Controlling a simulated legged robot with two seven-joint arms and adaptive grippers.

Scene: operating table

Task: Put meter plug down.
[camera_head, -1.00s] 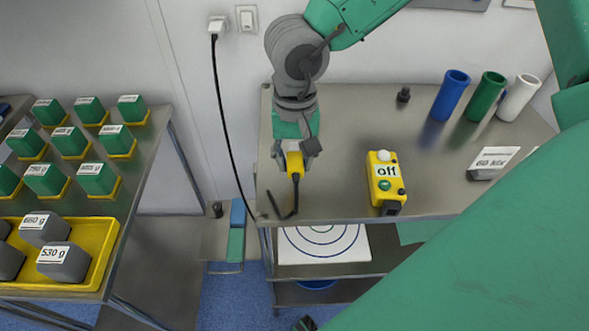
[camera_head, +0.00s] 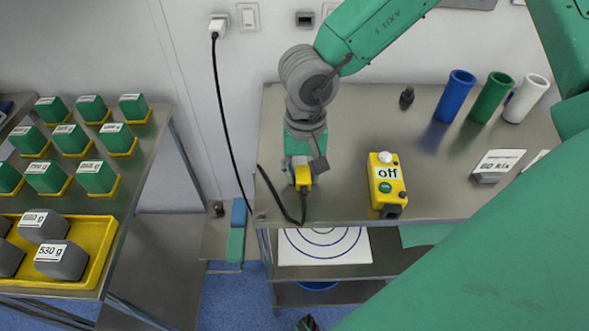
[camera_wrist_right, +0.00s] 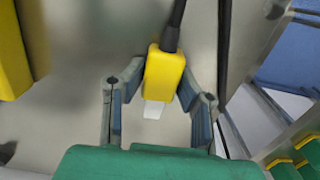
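The meter plug (camera_head: 303,175) is a small yellow block with a black cable, at the left part of the metal table (camera_head: 340,130). My right gripper (camera_head: 301,166) points down there, its fingers on both sides of the plug. In the right wrist view the fingers (camera_wrist_right: 163,82) close in on the yellow plug (camera_wrist_right: 165,72) and appear to touch it. A pale tip shows at its near end. The plug is close to the tabletop; whether it touches is hard to tell. My left gripper is not in view.
A yellow box (camera_head: 386,186) reading "off" stands right of the gripper. Blue (camera_head: 455,95), green (camera_head: 491,98) and white (camera_head: 525,99) cylinders stand at the back right. A black cable (camera_head: 222,110) hangs from a wall socket. Bare tabletop lies between gripper and box.

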